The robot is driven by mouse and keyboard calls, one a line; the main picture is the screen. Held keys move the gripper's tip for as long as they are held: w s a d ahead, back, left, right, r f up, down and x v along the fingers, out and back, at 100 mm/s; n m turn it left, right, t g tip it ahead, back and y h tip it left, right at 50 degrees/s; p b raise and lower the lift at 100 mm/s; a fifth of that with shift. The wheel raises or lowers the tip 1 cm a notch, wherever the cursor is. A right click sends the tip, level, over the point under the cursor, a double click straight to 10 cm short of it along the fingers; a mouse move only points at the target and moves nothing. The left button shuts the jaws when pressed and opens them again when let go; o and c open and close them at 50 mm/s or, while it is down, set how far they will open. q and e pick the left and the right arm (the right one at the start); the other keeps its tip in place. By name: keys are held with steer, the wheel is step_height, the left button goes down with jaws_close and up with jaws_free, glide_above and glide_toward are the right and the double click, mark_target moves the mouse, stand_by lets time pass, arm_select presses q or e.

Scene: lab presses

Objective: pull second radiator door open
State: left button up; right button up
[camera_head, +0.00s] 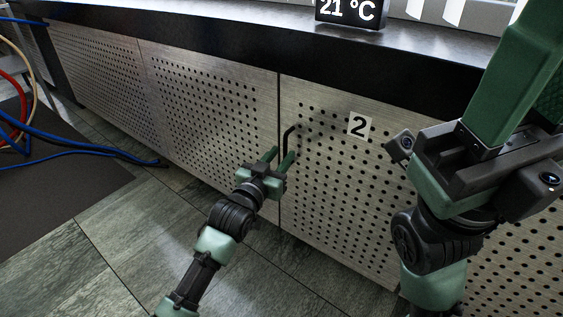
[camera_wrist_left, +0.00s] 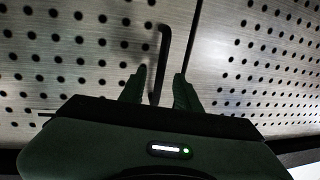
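The second radiator door (camera_head: 340,190) is a perforated metal panel with a white "2" label (camera_head: 358,125). Its panel looks flush with its neighbour, with a dark seam at its left edge. A black bar handle (camera_head: 289,138) sits near that edge. My left gripper (camera_head: 280,155) is open at the handle's lower part. In the left wrist view, the handle (camera_wrist_left: 164,55) reaches down between the two spread green fingers (camera_wrist_left: 158,82); contact cannot be told. My right gripper (camera_head: 520,75) is large and close at the right, its fingertips cut off by the frame.
More perforated panels (camera_head: 205,95) continue to the left under a dark countertop (camera_head: 240,45). A display reading 21 °C (camera_head: 350,10) stands on top. The tiled floor (camera_head: 130,250) before the panels is clear.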

arm_select(q)
steer(key=shift+w+d, duration=0.2)
steer(key=shift+w, duration=0.2)
jaws_close()
stand_by(1.2)
